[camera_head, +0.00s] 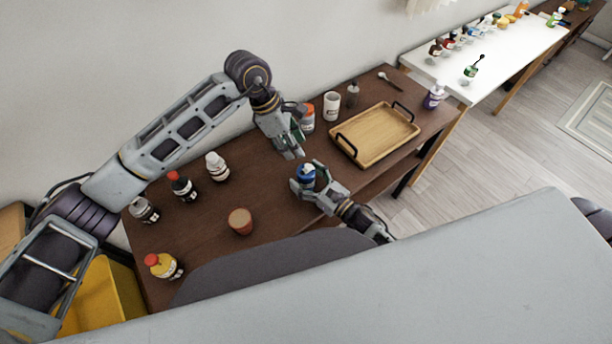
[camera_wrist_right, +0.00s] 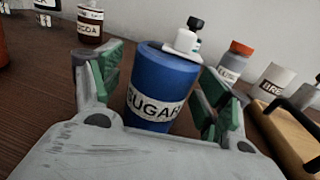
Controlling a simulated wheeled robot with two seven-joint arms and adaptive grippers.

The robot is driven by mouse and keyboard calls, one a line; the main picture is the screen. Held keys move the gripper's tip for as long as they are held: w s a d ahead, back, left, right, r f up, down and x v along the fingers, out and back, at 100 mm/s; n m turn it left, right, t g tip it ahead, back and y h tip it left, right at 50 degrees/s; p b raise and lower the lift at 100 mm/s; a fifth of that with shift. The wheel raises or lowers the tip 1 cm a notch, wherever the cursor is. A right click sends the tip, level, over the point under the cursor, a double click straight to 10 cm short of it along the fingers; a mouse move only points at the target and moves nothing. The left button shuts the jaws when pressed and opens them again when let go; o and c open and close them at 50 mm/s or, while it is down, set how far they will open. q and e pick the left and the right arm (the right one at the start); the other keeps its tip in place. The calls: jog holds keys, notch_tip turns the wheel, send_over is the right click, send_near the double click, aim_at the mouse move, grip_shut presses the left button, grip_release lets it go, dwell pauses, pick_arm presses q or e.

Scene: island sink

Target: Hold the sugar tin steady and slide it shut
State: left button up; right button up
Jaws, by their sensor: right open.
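The sugar tin (camera_wrist_right: 160,85) is blue with a white SUGAR label and stands upright on the brown table. It also shows in the head view (camera_head: 307,172). A white piece with a dark knob (camera_wrist_right: 188,36) shows at its top rim; I cannot tell whether it sits on the tin or behind it. My right gripper (camera_head: 308,184) is open, with one finger on each side of the tin and gaps beside it in the right wrist view (camera_wrist_right: 160,95). My left gripper (camera_head: 293,153) is just above and beyond the tin, pointing down; its finger gap is unclear.
A white bottle (camera_head: 216,167), a red-capped bottle (camera_head: 182,186) and a reddish cup (camera_head: 240,221) stand to the left. The table between is clear.

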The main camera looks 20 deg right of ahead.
jog(key=shift+w, duration=0.1)
jog(key=c, duration=1.2)
dwell(0.6)
